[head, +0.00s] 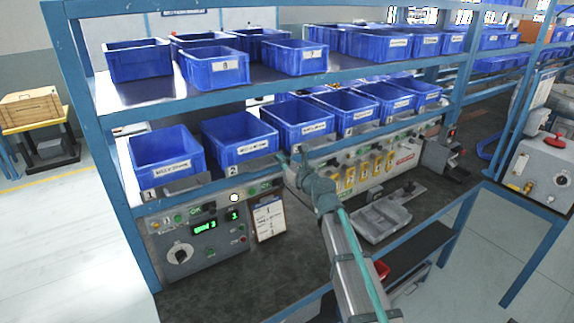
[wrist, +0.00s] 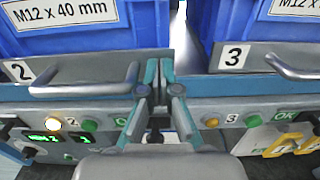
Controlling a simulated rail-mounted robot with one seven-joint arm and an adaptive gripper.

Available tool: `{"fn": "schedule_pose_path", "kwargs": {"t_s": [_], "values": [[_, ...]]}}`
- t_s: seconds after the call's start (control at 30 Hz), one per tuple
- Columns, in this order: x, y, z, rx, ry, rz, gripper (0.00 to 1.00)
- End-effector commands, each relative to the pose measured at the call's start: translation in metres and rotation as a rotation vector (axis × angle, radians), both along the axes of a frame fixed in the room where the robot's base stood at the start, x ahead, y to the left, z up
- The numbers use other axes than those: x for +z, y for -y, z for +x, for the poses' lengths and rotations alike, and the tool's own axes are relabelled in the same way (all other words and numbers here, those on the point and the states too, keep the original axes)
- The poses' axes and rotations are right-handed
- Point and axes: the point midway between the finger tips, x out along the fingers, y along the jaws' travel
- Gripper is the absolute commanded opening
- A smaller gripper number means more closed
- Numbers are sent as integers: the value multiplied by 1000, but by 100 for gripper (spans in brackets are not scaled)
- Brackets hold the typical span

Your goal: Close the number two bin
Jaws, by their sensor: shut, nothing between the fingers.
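The number two bin (head: 238,138) is a blue tray on the lower shelf, between bins 1 and 3 in the head view. Its front plate carries a "2" label and a metal handle. In the wrist view the bin (wrist: 80,38) fills the upper left, with its "2" plate and curved handle (wrist: 115,85) below. My gripper (head: 290,158) is shut and empty, at the front edge of the shelf right of bin 2. In the wrist view my gripper (wrist: 161,85) points between the number 2 and 3 plates, just right of the number two handle. Whether it touches the plate is unclear.
Bin 3 (wrist: 265,25) and its handle are close on the right. Below is a control panel (head: 210,228) with lamps and buttons; the lamp by number 2 (wrist: 53,122) glows. Bin 1 (head: 165,153) stands left. An upper shelf (head: 135,92) with more blue bins is above.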

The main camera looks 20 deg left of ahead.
Motion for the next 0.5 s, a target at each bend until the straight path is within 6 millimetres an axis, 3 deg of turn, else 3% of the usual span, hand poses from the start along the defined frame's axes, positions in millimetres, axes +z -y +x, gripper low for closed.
{"fn": "schedule_pose_path", "kwargs": {"t_s": [0.1, 0.5], "values": [[0, -14, 12, 0, 0, 0, 0], [2, -13, 11, -1, 0, 2, 0]]}}
